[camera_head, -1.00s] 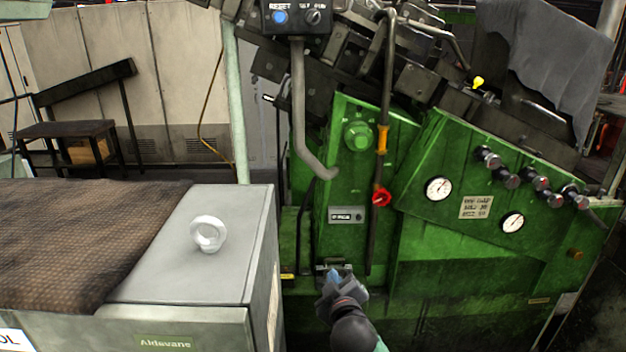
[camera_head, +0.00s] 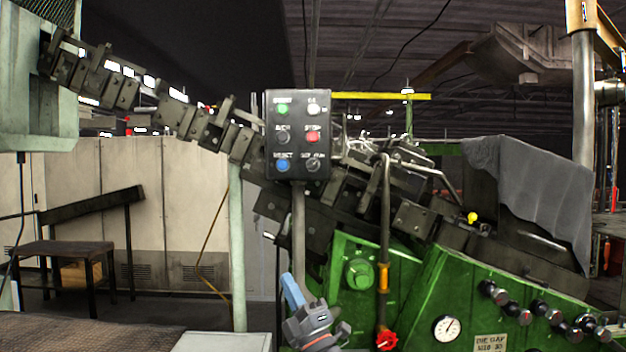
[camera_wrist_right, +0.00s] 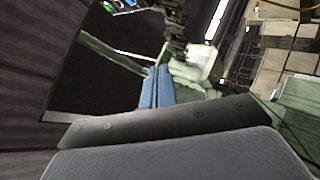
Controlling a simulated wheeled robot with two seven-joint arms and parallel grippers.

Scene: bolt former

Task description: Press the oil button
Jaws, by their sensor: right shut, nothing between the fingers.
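A dark control box (camera_head: 298,134) stands on a grey pole in the middle of the head view. It carries two columns of controls. The white button (camera_head: 312,109) at the top right has a short label that seems to read OIL. My right gripper (camera_head: 291,288) is below the box, in front of the pole, with its blue fingers pointing up. The fingers are shut and empty, well apart from the buttons. The blue fingers also show in the right wrist view (camera_wrist_right: 157,87). My left gripper is not in view.
Other controls on the box are a green button (camera_head: 284,109), a red stop button (camera_head: 312,136), a blue reset button (camera_head: 283,165) and a knob (camera_head: 312,165). A grey-topped cabinet (camera_head: 220,342) is at lower left.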

